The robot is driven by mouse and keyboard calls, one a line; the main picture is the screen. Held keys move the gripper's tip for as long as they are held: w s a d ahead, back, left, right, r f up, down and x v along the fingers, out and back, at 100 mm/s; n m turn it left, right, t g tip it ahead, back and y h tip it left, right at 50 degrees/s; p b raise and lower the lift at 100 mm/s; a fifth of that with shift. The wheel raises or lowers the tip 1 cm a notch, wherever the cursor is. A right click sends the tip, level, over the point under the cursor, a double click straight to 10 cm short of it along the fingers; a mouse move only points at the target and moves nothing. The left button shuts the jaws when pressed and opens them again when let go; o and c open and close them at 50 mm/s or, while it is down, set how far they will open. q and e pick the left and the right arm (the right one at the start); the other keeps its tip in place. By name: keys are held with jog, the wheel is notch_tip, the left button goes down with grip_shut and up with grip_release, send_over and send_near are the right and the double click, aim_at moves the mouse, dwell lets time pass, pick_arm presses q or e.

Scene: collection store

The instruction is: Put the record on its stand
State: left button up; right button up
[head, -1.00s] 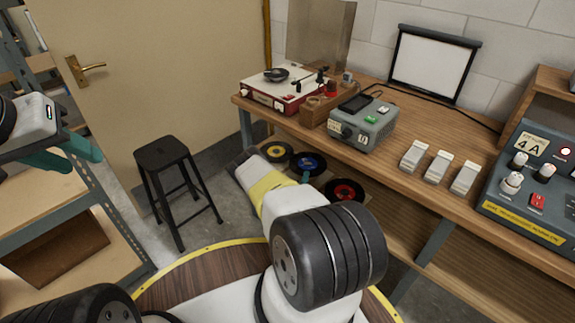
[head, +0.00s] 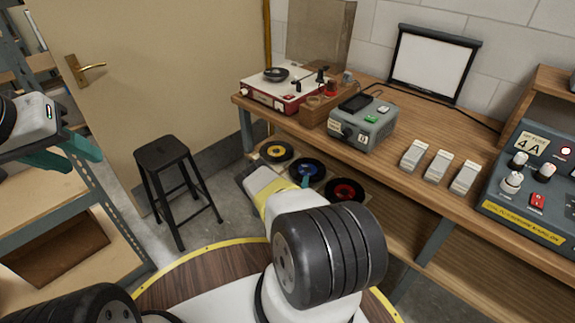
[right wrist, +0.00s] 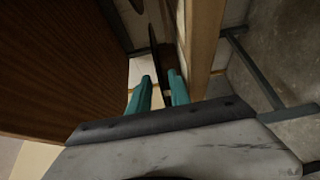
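Three black records with a yellow label (head: 277,151), a blue label (head: 311,166) and a red label (head: 344,190) sit side by side low under the bench's front edge. My right gripper (right wrist: 159,76) has its two teal fingers apart. A thin dark disc edge (right wrist: 154,42) shows just beyond the fingertips; I cannot tell whether it lies between them. In the head view a teal finger is in front of the blue-label record. My left gripper (head: 48,156) is at the far left by the shelving, its finger gap unclear. I cannot tell for certain which thing is the stand.
A red and white turntable (head: 262,96) stands on the bench (head: 400,125), with a wooden box (head: 317,110) and a grey device (head: 362,130) beside it. A black stool (head: 164,153) stands left of the bench. A wooden edge (right wrist: 203,45) runs close beside my right fingers.

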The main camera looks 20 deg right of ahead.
jog(key=shift+r, duration=0.2)
jog(key=v, duration=1.2)
jog(key=shift+w, duration=0.1)
